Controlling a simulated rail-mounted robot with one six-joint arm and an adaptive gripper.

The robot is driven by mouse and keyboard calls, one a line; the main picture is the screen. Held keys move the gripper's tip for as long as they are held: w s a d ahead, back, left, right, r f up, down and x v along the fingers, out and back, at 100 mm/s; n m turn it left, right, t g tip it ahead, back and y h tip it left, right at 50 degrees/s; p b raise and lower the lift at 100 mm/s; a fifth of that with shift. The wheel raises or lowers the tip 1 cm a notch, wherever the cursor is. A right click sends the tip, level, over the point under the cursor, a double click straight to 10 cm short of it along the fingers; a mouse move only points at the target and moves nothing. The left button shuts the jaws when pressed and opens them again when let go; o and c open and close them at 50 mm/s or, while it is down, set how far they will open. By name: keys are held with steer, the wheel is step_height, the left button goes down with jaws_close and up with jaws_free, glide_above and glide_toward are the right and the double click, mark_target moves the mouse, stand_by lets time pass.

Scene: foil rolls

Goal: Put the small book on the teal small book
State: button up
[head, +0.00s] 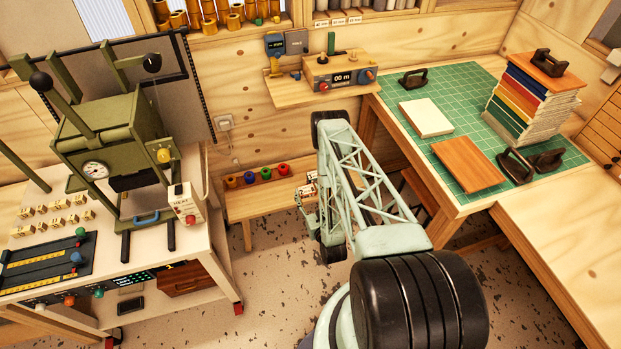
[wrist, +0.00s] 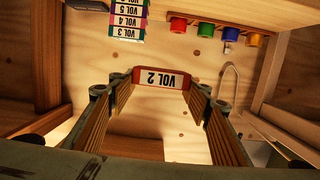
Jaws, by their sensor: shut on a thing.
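My gripper (wrist: 159,93) is shut on a small book labelled VOL 2 (wrist: 160,77), with a reddish-brown spine and white label. The spine lies between the two fingertips, and its lettering is upside down in the wrist view. A small stack labelled VOL 3 (wrist: 127,32), VOL 4 (wrist: 128,21) and VOL 5 (wrist: 130,9) shows at the top of that view, apart from the held book. VOL 3, at the near end of the stack, has a teal-green edge. In the head view my arm partly hides the stack and gripper beside the low bench.
A green cutting mat (head: 455,135) with a larger book stack (head: 530,100) lies to the right. A press stands on the left table (head: 190,262).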

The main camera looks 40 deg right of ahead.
steer(key=shift+w+d+f+b, duration=0.15)
steer(key=shift+w+d+b, duration=0.35)
steer(key=shift+b, duration=0.8)
steer(key=b, duration=0.3)
steer(key=shift+w+d+b, duration=0.35)
steer(key=shift+w+b, duration=0.05)
steer(key=w+d+b, duration=0.1)
steer(key=b, duration=0.6)
steer(key=w+d+b, duration=0.1)
steer(key=b, duration=0.7)
steer(key=shift+w+d+f, duration=0.2)
steer(key=shift+w+d, duration=0.1)
steer(key=b, duration=0.1)
glide_above(310, 179)
steer(key=shift+s+a+f, duration=0.25)
steer(key=shift+s, duration=0.15)
steer(key=shift+w+d, duration=0.3)
steer(key=shift+w, duration=0.05)
steer(key=shift+w+d+f+b, duration=0.15)
steer(key=shift+d+f+b, duration=0.05)
steer(key=shift+f+b, duration=0.7)
steer(key=shift+f, duration=0.9)
steer(key=shift+f, duration=0.15)
